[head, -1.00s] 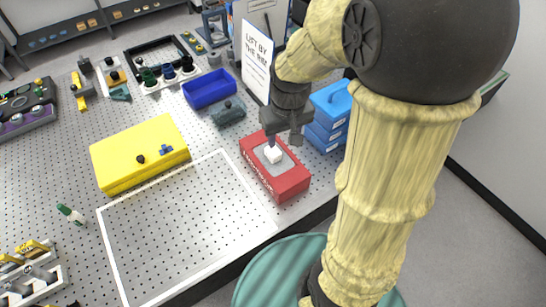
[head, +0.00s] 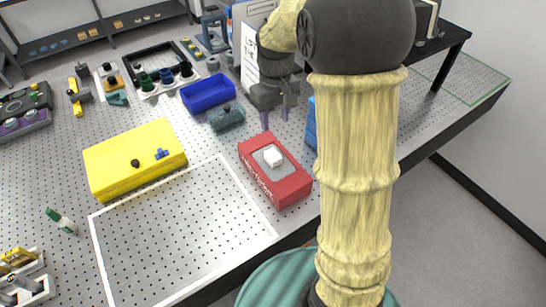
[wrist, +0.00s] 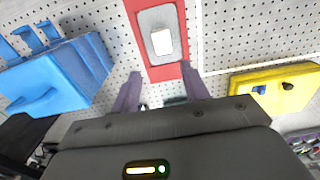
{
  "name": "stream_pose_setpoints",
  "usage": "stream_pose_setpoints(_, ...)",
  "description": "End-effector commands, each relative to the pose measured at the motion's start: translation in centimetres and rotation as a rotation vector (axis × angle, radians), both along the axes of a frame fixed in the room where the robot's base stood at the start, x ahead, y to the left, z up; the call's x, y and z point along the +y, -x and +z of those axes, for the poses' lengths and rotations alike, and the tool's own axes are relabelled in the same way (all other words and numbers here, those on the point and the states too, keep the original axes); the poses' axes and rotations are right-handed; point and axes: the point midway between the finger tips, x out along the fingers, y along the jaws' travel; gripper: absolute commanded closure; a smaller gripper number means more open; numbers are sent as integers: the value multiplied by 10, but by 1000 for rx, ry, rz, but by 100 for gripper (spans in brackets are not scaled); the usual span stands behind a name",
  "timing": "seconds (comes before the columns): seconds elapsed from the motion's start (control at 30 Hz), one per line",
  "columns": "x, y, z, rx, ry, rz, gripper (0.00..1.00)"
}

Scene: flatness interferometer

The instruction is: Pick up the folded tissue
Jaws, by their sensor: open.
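The folded tissue is a small white block (head: 273,157) standing in the grey recess on top of a red box (head: 291,190) on the perforated table. It also shows in the wrist view (wrist: 162,40), near the top centre, beyond the fingertips. My gripper (head: 275,115) is open and empty, above and behind the red box in the head view. In the wrist view its two purple fingers (wrist: 162,92) are spread apart, and the tissue is clear of them.
A yellow case (head: 135,160) lies left of the red box. A blue tray (head: 208,91) and a grey-green part (head: 227,117) sit behind it. Blue stacked boxes (wrist: 60,75) stand close by, partly hidden by my arm in the head view. The white-outlined area (head: 180,235) is clear.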

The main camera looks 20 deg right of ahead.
Motion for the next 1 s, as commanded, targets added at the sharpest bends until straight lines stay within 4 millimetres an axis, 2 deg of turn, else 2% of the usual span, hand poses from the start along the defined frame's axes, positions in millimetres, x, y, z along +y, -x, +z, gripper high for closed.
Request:
stream_pose_setpoints(0.5, 1, 1, -90, 5, 0, 0, 55)
stream_pose_setpoints(0.63, 1, 0, -99, 1, -1, -1, 55)
stream_pose_setpoints(1.0, 1, 0, -102, 1, 0, 0, 55)
